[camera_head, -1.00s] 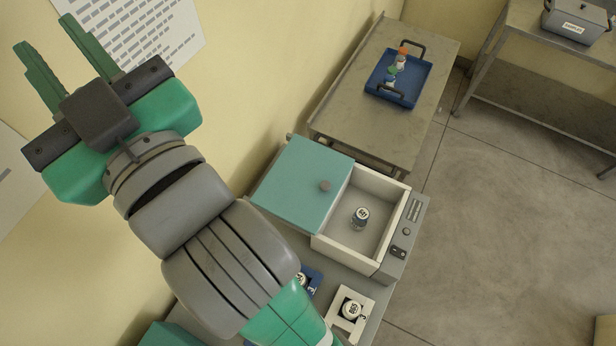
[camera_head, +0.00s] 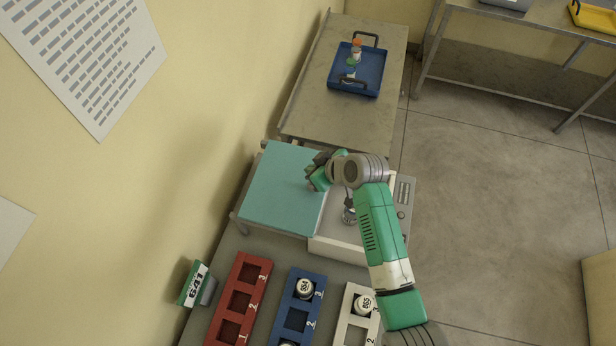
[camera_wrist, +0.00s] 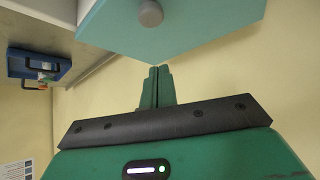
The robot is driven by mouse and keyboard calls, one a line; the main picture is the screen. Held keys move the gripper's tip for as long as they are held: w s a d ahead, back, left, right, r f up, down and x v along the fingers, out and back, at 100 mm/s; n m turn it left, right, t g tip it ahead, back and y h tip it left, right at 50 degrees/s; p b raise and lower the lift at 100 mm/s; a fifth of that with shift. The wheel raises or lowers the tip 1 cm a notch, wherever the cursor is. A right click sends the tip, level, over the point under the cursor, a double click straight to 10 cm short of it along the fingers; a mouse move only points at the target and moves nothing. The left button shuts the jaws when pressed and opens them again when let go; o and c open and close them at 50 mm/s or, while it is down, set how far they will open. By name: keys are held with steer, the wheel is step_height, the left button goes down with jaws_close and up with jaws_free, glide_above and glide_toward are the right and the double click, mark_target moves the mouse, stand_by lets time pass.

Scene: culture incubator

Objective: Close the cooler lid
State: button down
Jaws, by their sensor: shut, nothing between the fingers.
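The teal cooler lid (camera_head: 278,190) sits to the left of the white cooler box (camera_head: 338,249), leaving its right part open. The fingers are shut and empty, apart from the knob. Whether they touch the lid cannot be told.
Red (camera_head: 232,305), blue (camera_head: 290,319) and white (camera_head: 345,325) racks stand in front of the cooler, some holding capped vials. A green-and-white labelled box (camera_head: 195,284) is at the left. A blue tray (camera_head: 372,84) lies on the metal table (camera_head: 310,115) behind. The wall is close on the left.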

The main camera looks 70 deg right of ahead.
glide_above(300, 179)
step_height(300, 179, down, 6)
steer(key=shift+r, duration=0.2)
steer(key=s, duration=0.1)
steer(key=s+a+p, duration=0.1)
steer(key=shift+s+f+p, duration=0.1)
steer(key=shift+s+p, duration=0.2)
steer(key=shift+s+a+f, duration=0.2)
steer(key=shift+s+a, duration=0.05)
steer(key=shift+s, duration=0.25)
